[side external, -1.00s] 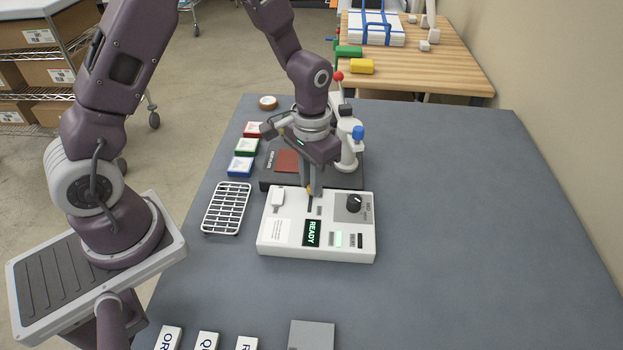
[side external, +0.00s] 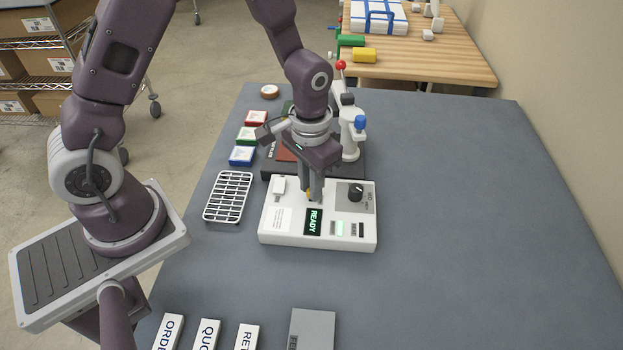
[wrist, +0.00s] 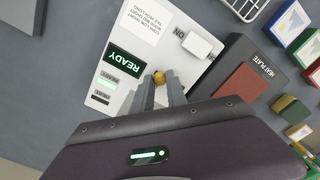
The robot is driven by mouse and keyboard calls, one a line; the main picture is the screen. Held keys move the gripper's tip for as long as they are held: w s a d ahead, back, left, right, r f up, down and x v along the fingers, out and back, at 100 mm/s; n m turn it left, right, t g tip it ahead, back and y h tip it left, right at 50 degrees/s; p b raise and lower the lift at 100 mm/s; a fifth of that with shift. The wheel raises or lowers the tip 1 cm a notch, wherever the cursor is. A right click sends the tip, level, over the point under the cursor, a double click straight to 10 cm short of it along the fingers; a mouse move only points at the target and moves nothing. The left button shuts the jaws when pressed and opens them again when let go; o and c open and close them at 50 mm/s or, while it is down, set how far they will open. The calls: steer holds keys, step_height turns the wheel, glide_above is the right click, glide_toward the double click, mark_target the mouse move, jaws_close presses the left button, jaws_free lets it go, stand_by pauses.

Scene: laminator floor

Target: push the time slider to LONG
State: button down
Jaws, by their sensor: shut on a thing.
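The white control box (side external: 278,241) lies on the blue-grey table. The small yellow-orange slider knob (wrist: 159,76) shows at my fingertips in the wrist view. My gripper (wrist: 161,83) is down at the box top and shut on the knob, one finger on each side. My fingers hide most of the slider's slot and its end marks, so I cannot read its setting.
A white rocker switch (wrist: 197,45) and a printed card (wrist: 146,22) are on the box. The dark heat plate unit (wrist: 244,70) stands behind it. A wire rack (side external: 228,197) and coloured boxes (side external: 242,155) lie left. The table's right side is clear.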

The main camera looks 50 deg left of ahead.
steer(key=c, duration=1.3)
jaws_free()
steer(key=shift+s+d, duration=0.15)
steer(key=shift+s, duration=0.05)
step_height(320, 180, up, 7)
steer(key=shift+r, duration=0.1)
steer(key=s+a+r+t, duration=0.1)
steer(key=s+r+t, duration=0.1)
steer(key=s+r, duration=0.3)
steer(key=s+a+r+t, duration=0.1)
steer(key=s+r, duration=0.5)
steer(key=s+a+r+t, duration=0.1)
steer(key=s+r+t, duration=0.1)
steer(key=s+r, duration=0.3)
steer(key=shift+s+a+r+t, duration=0.15)
steer(key=shift+a+r+t, duration=0.05)
steer(key=shift+t, duration=0.1)
